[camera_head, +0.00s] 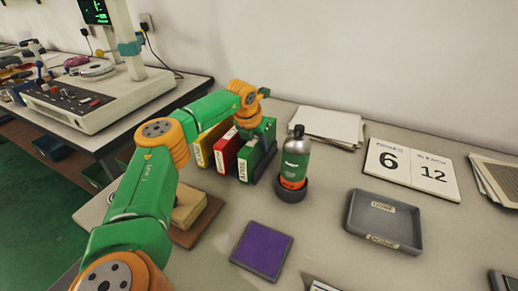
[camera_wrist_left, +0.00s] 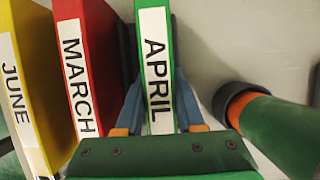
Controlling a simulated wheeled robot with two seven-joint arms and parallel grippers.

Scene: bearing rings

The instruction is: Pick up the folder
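The green folder labelled APRIL (camera_head: 245,169) stands upright at the right end of a row of folders, on the table. In the left wrist view the green folder (camera_wrist_left: 157,70) is in the middle, spine facing the camera. My left gripper (camera_head: 259,130) is at the green folder. In the left wrist view the blue fingers of my left gripper (camera_wrist_left: 160,100) lie one on each side of it, close to its faces. I cannot tell whether they press on it. The folder's lower part is hidden. My right gripper is not in view.
A red MARCH folder (camera_wrist_left: 82,65) and a yellow JUNE folder (camera_wrist_left: 25,75) stand at the left. A green bottle (camera_head: 295,158) stands close at the right. A grey tray (camera_head: 384,221), a purple pad (camera_head: 262,250) and a calendar (camera_head: 411,170) lie further out.

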